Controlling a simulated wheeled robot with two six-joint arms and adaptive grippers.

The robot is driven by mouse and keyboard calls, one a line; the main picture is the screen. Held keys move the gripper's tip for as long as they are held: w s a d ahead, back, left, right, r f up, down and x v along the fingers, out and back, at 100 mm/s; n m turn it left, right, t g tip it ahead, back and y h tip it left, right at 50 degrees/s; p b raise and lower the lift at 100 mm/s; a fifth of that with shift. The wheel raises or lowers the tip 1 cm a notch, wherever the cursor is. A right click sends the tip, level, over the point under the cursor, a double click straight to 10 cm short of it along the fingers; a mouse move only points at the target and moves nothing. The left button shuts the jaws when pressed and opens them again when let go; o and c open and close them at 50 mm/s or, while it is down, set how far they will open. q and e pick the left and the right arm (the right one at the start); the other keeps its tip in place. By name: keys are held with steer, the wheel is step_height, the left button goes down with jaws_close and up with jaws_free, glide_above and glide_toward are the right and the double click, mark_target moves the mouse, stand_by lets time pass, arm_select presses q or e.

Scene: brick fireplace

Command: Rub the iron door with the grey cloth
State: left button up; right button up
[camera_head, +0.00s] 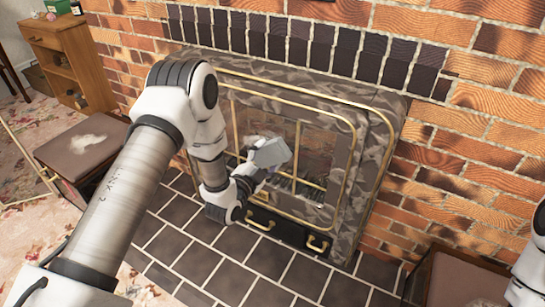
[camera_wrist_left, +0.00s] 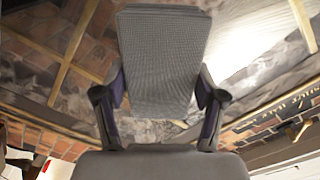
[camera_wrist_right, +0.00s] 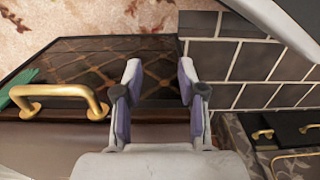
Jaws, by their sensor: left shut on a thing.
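The iron door (camera_head: 318,150) is the gold-trimmed front of the fireplace, with a mottled grey surround. My left gripper (camera_head: 252,172) is in front of its lower middle part, shut on the grey cloth (camera_head: 272,153). The cloth looks like a flat, stiff grey pad. In the left wrist view the cloth (camera_wrist_left: 163,55) stands out beyond both fingertips, with the gold-barred front behind it. I cannot tell whether it touches the door. My right gripper (camera_wrist_right: 160,97) is open and empty, above a brown box with a gold handle; in the head view only part of my right arm shows.
Dark tiles (camera_head: 215,250) cover the hearth. A cushioned stool (camera_head: 85,145) stands at left, with a wooden cabinet (camera_head: 65,55) behind it. The brown box's gold handle (camera_wrist_right: 55,95) and a green thing (camera_wrist_right: 15,88) lie left of my right gripper. Drawer handles (camera_head: 317,244) stick out below the door.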

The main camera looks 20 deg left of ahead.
mark_target(280, 156)
arm_select(q)
steer(key=shift+w+a+p, duration=0.15)
steer(key=shift+a+p, duration=0.25)
steer(key=shift+a, duration=1.1)
steer(key=shift+w+a+p, duration=0.1)
steer(key=shift+a+p, duration=0.6)
steer(key=shift+a, duration=1.15)
steer(key=shift+w+a+r+p, duration=0.15)
steer(key=shift+a+p, duration=0.15)
steer(key=shift+a, duration=0.6)
steer(key=shift+w+a+p, duration=0.1)
steer(key=shift+a+p, duration=0.15)
steer(key=shift+a, duration=0.65)
steer(key=shift+r+p, duration=0.95)
steer(key=shift+p, duration=0.1)
steer(key=shift+r, duration=0.1)
steer(key=shift+s+d, duration=0.1)
steer(key=shift+d, duration=0.45)
steer(key=shift+s+d+f, duration=0.1)
steer(key=shift+d, duration=0.6)
steer(key=shift+s+d+f, duration=0.1)
steer(key=shift+d, duration=2.1)
steer(key=shift+s+d, duration=0.15)
steer(key=shift+d, duration=0.9)
steer(key=shift+s+d, duration=0.1)
steer(key=shift+d, duration=2.7)
steer(key=shift+r, duration=0.1)
